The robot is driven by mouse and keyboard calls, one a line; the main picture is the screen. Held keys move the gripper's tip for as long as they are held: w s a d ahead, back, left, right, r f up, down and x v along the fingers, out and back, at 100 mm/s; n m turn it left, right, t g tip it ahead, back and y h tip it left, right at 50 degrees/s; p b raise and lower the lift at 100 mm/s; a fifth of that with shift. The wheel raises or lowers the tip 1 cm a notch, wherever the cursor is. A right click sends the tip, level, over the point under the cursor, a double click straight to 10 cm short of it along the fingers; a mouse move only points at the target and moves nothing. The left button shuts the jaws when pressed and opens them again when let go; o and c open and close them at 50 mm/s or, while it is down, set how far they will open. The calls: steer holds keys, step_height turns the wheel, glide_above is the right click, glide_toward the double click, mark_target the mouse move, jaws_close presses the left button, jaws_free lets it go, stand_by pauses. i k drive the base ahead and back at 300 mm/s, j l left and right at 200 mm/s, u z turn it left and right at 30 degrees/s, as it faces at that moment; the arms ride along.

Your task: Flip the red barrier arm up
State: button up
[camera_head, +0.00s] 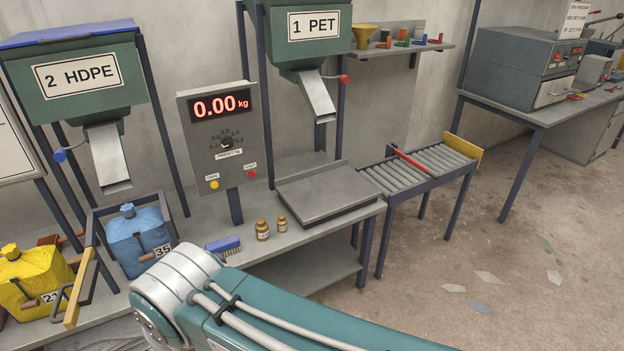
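The red barrier arm (408,159) is a thin red bar at the roller conveyor (377,186), right of the picture's middle. It lies low and roughly level across the grey rollers, running from the back edge toward the front edge. Whether it touches the rollers is too small to tell. My teal arm crosses the bottom of the picture, in front of the bench and well short of the barrier arm. My gripper is not in view.
A bench holds a flat scale plate (325,192), a display box (222,135) reading 0.00 kg, small brown jars (262,230) and a blue brush (223,245). A yellow end board (462,150) closes the conveyor's far end. Floor right of the conveyor is open, with scattered scraps.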

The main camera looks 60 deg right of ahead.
mark_target(419, 165)
steer(key=l+z, duration=0.1)
steer(key=z, duration=1)
steer(key=i+l+z, duration=0.2)
steer(key=l+z, duration=0.25)
steer(key=i+l+z, duration=0.55)
steer(key=z, duration=0.3)
steer(key=i+l, duration=0.2)
steer(key=i, duration=0.25)
steer(key=i+l+z, duration=0.1)
steer(key=i, duration=0.35)
steer(key=i+l+z, duration=0.1)
steer(key=i+l, duration=0.2)
steer(key=l, duration=0.2)
steer(key=i+l+z, duration=0.15)
steer(key=i+l, duration=0.2)
steer(key=l, duration=0.1)
